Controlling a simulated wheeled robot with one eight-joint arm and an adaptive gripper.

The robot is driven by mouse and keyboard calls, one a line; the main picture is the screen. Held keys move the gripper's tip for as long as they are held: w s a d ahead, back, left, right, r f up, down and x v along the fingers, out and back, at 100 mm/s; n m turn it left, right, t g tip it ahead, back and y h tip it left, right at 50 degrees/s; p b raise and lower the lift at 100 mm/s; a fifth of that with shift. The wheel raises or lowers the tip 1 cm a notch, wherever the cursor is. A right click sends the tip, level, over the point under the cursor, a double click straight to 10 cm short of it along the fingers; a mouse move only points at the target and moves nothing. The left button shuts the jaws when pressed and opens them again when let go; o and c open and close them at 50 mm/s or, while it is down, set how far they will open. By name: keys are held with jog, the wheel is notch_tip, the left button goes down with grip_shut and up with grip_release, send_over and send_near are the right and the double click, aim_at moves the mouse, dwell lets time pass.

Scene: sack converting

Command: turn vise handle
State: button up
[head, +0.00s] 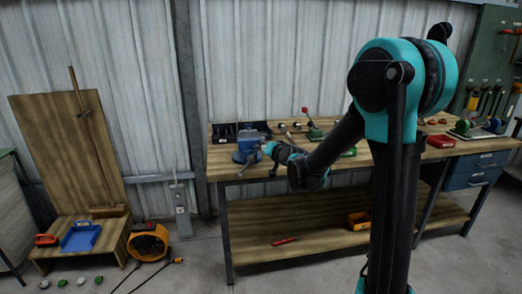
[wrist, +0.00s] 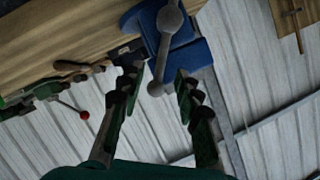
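The blue vise (head: 247,138) is at the left front corner of the wooden workbench (head: 225,170). In the wrist view the vise (wrist: 192,55) is at top centre. Its grey vise handle (wrist: 163,50) has a round knob at each end and slants down from the vise. My gripper (wrist: 157,77) is open, with its green fingers on either side of the handle's lower knob. Gaps show between knob and fingers; I cannot tell any contact. In the head view my gripper (head: 268,150) is just right of the vise, and the handle is hard to make out.
A red-knobbed lever tool (head: 312,126) stands on the bench right of the vise. A dark bin (head: 238,130) sits behind the vise. An orange machine (head: 148,242) stands on the floor left of the bench.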

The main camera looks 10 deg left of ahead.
jog(key=shift+x, duration=1.3)
grip_shut()
